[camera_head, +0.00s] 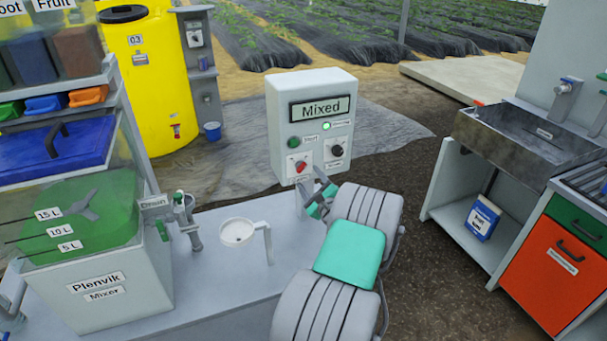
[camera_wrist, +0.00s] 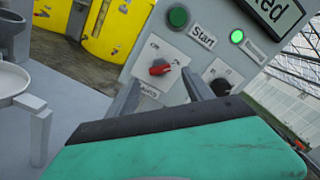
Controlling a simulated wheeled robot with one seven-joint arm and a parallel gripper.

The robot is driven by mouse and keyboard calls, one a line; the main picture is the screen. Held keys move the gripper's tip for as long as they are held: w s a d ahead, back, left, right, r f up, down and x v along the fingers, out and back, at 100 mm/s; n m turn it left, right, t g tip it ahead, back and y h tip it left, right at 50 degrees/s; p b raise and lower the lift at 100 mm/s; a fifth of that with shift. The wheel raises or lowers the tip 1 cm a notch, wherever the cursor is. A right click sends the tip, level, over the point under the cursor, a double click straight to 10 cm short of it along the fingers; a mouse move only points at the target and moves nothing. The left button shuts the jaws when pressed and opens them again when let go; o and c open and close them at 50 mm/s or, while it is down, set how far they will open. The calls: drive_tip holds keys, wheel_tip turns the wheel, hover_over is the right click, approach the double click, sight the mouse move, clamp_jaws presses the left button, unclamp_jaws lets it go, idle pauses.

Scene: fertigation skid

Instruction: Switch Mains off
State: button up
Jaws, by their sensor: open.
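The grey control box (camera_head: 310,128) stands upright on the skid deck, with a display reading "Mixed". Its red rotary switch (camera_head: 300,166) sits on a white plate at the lower left of the front face. The red switch (camera_wrist: 160,67) also shows in the wrist view, with small marks above it and a blurred label below. I cannot tell which mark it points to. My gripper (camera_head: 316,190) is just in front of the box, below the red switch. In the wrist view my gripper's (camera_wrist: 163,92) two fingers are apart and empty, one on each side below the switch, not visibly touching it.
A black rotary knob (camera_head: 337,149) is right of the red switch. A green Start button (camera_head: 293,142) and a lit green lamp (camera_head: 326,126) are above. A white cup on a stand (camera_head: 238,232) and the mixer tank (camera_head: 95,240) are left; a sink bench (camera_head: 530,140) is right.

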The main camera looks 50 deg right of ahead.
sight(302, 169)
drive_tip(key=x, duration=0.5)
drive_tip(key=shift+w+p, duration=0.25)
drive_tip(key=shift+p, duration=0.1)
clamp_jaws()
